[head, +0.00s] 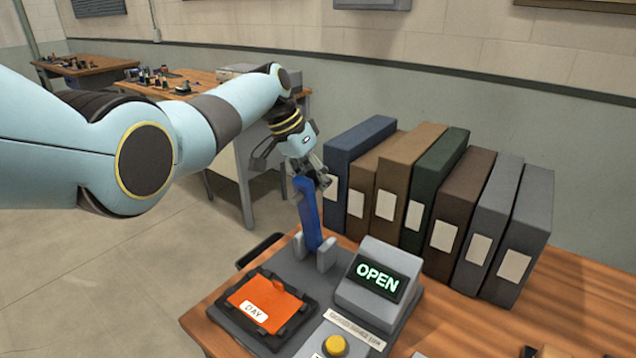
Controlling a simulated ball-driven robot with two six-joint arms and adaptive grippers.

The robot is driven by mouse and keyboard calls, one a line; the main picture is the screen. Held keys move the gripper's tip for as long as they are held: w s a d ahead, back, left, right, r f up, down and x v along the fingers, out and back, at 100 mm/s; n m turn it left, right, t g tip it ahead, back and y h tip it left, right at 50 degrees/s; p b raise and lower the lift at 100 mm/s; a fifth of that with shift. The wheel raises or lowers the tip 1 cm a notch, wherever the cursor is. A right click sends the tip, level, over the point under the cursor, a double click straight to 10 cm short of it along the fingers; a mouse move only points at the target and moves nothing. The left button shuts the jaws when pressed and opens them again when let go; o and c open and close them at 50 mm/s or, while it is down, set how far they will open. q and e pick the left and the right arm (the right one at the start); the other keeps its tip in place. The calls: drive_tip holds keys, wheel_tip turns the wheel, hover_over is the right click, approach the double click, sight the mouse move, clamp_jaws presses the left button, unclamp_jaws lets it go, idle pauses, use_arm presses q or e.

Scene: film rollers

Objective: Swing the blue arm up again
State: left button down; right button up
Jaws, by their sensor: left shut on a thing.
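The blue arm (308,217) stands nearly upright in the head view, its foot between two grey lugs on a grey base (285,266). My left gripper (314,181) is at the top of the blue arm, coming from above, with its fingers shut on it. The fingers partly hide the arm's upper end. My right gripper is not in view.
Beside the arm, a grey box shows a lit OPEN sign (378,277). In front are an orange plate marked DAY (263,302) and a yellow button (334,345). A row of binders (437,205) stands close behind on the wooden table (570,300).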

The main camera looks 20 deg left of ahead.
use_arm(q)
drive_tip(key=c, duration=1.3)
unclamp_jaws()
drive_tip(key=shift+w+a+r, duration=0.1)
drive_tip(key=shift+w+r, duration=0.35)
drive_tip(key=shift+r, duration=0.35)
drive_tip(key=shift+c, duration=0.2)
drive_tip(key=o, duration=0.4)
drive_tip(key=shift+s+a+f, duration=0.1)
drive_tip(key=shift+s, duration=0.15)
drive_tip(key=shift+f, duration=0.15)
drive_tip(key=v, duration=1.2)
drive_tip(key=shift+s, duration=0.1)
